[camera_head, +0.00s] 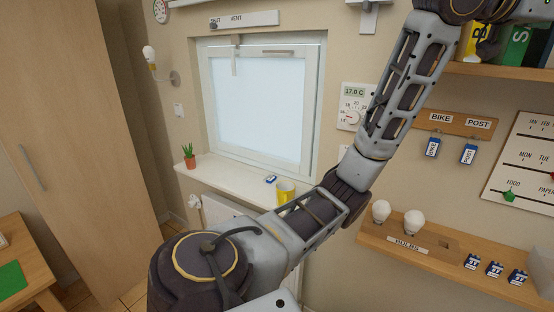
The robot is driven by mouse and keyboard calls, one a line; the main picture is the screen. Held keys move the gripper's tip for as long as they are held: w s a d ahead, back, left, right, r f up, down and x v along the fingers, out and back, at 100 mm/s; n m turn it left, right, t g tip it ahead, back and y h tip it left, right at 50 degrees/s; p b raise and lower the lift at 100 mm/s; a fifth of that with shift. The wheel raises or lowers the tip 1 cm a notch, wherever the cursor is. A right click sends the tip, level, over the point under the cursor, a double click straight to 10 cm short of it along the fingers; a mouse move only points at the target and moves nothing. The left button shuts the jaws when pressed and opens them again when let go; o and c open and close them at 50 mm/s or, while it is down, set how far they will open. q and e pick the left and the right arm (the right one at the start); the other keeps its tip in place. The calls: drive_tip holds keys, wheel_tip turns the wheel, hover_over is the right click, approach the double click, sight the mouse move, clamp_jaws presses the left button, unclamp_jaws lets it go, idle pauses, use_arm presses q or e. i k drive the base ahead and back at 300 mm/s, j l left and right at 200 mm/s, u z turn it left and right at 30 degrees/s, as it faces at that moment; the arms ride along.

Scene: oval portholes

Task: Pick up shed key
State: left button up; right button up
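A small blue-and-white tag (271,179) lies on the white windowsill, left of a yellow cup; its label is too small to read, so I cannot tell whether it is the shed key. No label reading SHED is legible; my arm passes just left of the board. One of my arms crosses the middle of the view and leaves at the top right. Neither gripper is in view.
The windowsill (225,176) holds a potted plant (189,156) and the yellow cup (285,191), close to my arm. A wooden shelf (390,246) at right carries bulbs and several small blue-and-white boxes. A tall cupboard (75,110) stands at left.

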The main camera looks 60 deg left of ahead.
sight(272, 178)
drive_tip(key=k+j+u, duration=0.1)
drive_tip(key=u, duration=0.45)
drive_tip(key=l+u, duration=0.1)
drive_tip(key=u, duration=0.3)
drive_tip(key=i+l+u, duration=0.1)
drive_tip(key=u, duration=0.8)
drive_tip(key=l+u, duration=0.15)
drive_tip(key=u, duration=0.25)
